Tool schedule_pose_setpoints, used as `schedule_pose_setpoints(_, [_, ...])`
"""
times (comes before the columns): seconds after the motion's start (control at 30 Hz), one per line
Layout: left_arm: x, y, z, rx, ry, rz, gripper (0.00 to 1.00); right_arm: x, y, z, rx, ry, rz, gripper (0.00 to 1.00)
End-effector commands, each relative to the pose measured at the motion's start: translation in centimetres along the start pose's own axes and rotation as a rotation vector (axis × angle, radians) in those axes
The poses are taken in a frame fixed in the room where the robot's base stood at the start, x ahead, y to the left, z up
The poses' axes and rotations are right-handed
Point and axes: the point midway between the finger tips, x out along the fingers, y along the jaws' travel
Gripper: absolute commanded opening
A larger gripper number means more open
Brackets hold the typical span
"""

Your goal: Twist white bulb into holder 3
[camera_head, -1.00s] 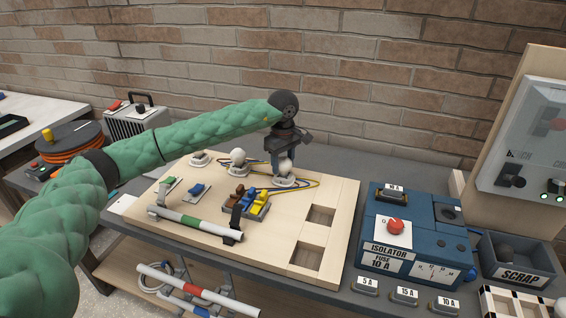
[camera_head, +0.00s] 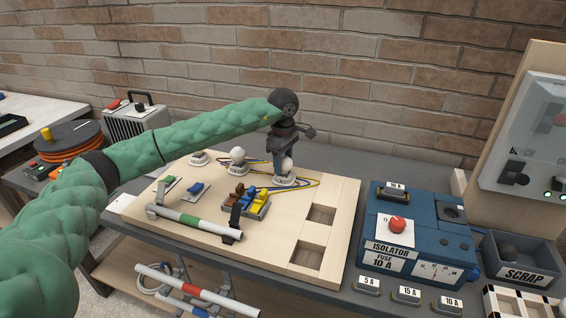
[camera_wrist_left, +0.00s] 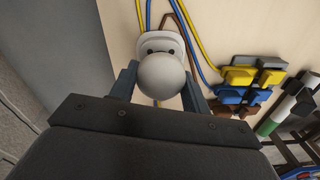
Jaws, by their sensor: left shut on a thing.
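The white bulb (camera_head: 286,165) is at the rightmost of the bulb holders in the row at the back of the wooden board. My left gripper (camera_head: 280,162) points down over it and is shut on the bulb. In the left wrist view the bulb (camera_wrist_left: 165,75) sits between the two fingers, over the white base of the holder (camera_wrist_left: 158,45). I cannot tell how deep the bulb sits. A second holder (camera_head: 238,168) to the left carries a white bulb (camera_head: 238,155). A third holder (camera_head: 200,159), farthest left, has no tall bulb showing. My right gripper is not in view.
The terminal block (camera_head: 247,200) with coloured levers and a striped tube (camera_head: 195,222) lie in front. Wires loop beside the gripped bulb. A blue isolator box (camera_head: 415,235) and scrap bin (camera_head: 518,262) stand right. The brick wall (camera_head: 400,90) is behind.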

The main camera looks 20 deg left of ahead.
Motion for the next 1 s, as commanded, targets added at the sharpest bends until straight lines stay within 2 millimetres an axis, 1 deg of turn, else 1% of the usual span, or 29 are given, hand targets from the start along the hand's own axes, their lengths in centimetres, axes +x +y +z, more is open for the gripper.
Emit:
schedule_pose_setpoints(0.13, [0.1,0.0,0.0,-0.037,0.000,0.000,0.34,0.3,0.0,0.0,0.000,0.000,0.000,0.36])
schedule_pose_setpoints(0.4, [0.2,-0.1,0.0,-0.224,0.001,-0.001,0.34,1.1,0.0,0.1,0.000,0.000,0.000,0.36])
schedule_pose_setpoints(0.5, [0.1,-0.1,0.0,-0.266,0.000,-0.001,0.34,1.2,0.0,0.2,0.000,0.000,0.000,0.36])
schedule_pose_setpoints(0.77, [0.0,-0.1,0.0,-0.278,0.000,0.000,0.34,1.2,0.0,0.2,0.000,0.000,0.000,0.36])
schedule_pose_setpoints(0.8, [0.0,-0.1,0.0,-0.278,0.000,-0.001,0.55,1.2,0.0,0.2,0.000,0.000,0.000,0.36])
schedule_pose_setpoints(0.9, [0.0,-0.1,0.0,-0.277,0.000,0.000,0.72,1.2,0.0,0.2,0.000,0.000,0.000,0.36])
schedule_pose_setpoints(1.0, [0.0,-0.1,0.0,-0.277,0.001,0.000,0.72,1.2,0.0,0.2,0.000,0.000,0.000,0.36])
